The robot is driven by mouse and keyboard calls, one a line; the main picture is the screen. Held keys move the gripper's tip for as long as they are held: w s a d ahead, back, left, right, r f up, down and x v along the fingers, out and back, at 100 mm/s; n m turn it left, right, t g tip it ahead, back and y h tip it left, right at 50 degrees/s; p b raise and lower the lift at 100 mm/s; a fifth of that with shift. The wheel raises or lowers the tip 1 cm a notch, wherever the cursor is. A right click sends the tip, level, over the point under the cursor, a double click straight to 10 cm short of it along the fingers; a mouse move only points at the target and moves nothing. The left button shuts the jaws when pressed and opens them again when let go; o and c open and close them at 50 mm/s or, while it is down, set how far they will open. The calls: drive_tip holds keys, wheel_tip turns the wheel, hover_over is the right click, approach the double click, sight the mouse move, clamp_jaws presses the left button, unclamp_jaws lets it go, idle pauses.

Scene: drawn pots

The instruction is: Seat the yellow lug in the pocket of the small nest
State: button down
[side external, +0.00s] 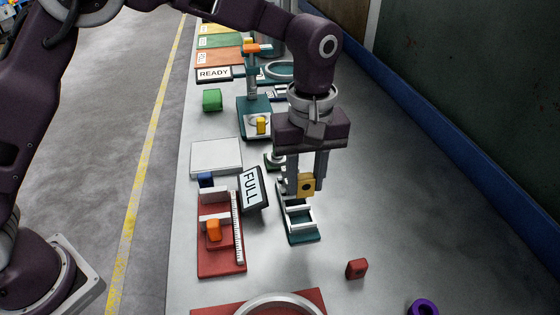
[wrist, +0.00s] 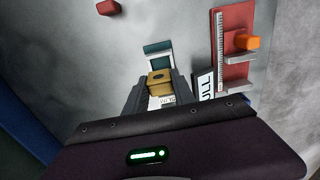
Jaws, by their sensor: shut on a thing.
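The yellow lug (side external: 307,185) is a small block with a dark round mark on one face. My gripper (side external: 304,188) points down and is shut on the lug. The lug also shows between the fingers in the wrist view (wrist: 160,78). A teal base with pale raised walls (side external: 301,222), which looks like the small nest, lies just below and in front of the lug in the side view. Its far end shows beyond the lug in the wrist view (wrist: 157,47). The lug appears raised above it; the exact gap is unclear. The lug and fingers hide part of the base.
Left of the nest stand a tilted FULL sign (side external: 252,188) and a red fixture (side external: 220,261) with an orange block. A teal stand (side external: 254,105) holding another yellow piece is behind. A red block (side external: 356,268) lies front right.

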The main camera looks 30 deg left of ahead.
hover_over(303, 209)
drive_tip(key=s+d, duration=0.1)
drive_tip(key=s, duration=0.1)
drive_tip(key=shift+s+f, duration=0.15)
drive_tip(key=shift+f, duration=2.75)
drive_tip(key=shift+f, duration=1.3)
drive_tip(key=c, duration=1)
unclamp_jaws()
drive_tip(key=shift+o, duration=0.2)
wheel_tip(303, 209, up, 7)
drive_tip(key=shift+f, duration=0.2)
drive_tip(key=shift+r, duration=0.25)
